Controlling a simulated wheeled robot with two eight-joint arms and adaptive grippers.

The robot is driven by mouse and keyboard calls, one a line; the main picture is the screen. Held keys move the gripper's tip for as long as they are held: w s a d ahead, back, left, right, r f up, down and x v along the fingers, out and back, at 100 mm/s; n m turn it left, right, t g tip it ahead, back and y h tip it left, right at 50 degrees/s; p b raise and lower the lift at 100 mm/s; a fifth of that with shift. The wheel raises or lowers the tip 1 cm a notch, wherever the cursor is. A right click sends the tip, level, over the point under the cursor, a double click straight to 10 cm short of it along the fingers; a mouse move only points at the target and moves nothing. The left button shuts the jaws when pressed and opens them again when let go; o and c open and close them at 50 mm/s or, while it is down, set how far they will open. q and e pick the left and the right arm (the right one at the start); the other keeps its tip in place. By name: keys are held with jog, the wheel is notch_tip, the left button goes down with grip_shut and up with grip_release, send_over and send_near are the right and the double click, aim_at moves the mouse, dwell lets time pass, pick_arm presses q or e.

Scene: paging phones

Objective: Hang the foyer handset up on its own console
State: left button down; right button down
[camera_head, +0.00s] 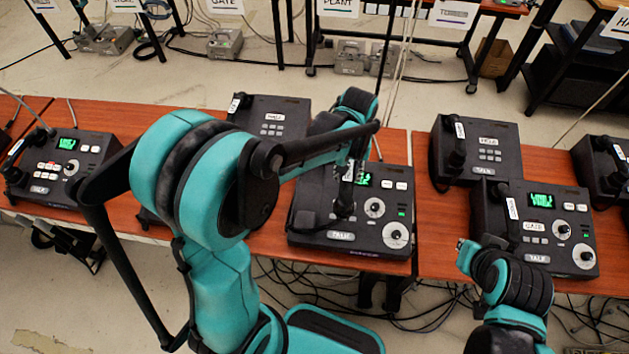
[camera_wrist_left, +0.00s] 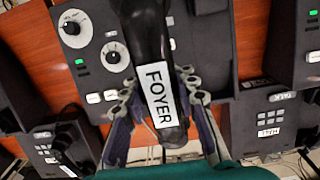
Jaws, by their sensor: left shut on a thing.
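My left gripper (camera_head: 357,172) is shut on a black handset (camera_head: 343,205) over the middle front console (camera_head: 310,205). In the left wrist view, the handset (camera_wrist_left: 147,35) bears a white FOYER label and lies between the fingers of the gripper (camera_wrist_left: 166,112). The console (camera_wrist_left: 205,45) is behind it, with two knobs, a green light and white buttons. The handset and arm hide part of this console, and I cannot read its name. Whether the handset touches it is unclear. My right arm shows at the lower right; its fingers cannot be made out.
A GATE console (camera_head: 565,225) with its handset stands to the right, and another console (camera_head: 490,150) behind it. A further console (camera_head: 70,165) is at the left. A console (camera_head: 280,115) stands just behind the middle one. Loose cables hang below the wooden tables (camera_head: 398,150).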

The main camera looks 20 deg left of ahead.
pick_arm(q)
jog(key=a+f+b, duration=0.1)
jog(key=a+f, duration=0.1)
jog(key=a, duration=0.1)
jog(key=s+a+f, duration=0.1)
jog(key=a+f, duration=0.1)
jog(key=a, duration=0.2)
jog(key=a+f+b, duration=0.1)
jog(key=a+f, duration=0.1)
jog(key=a, duration=0.1)
jog(key=shift+s+a+f+b, duration=0.25)
jog(key=shift+s+b, duration=0.1)
notch_tip(320, 180, down, 4)
jog(key=shift+f+b, duration=0.1)
jog(key=shift+b, duration=0.7)
jog(key=c, duration=1.2)
grip_release()
jog(key=shift+o, duration=0.2)
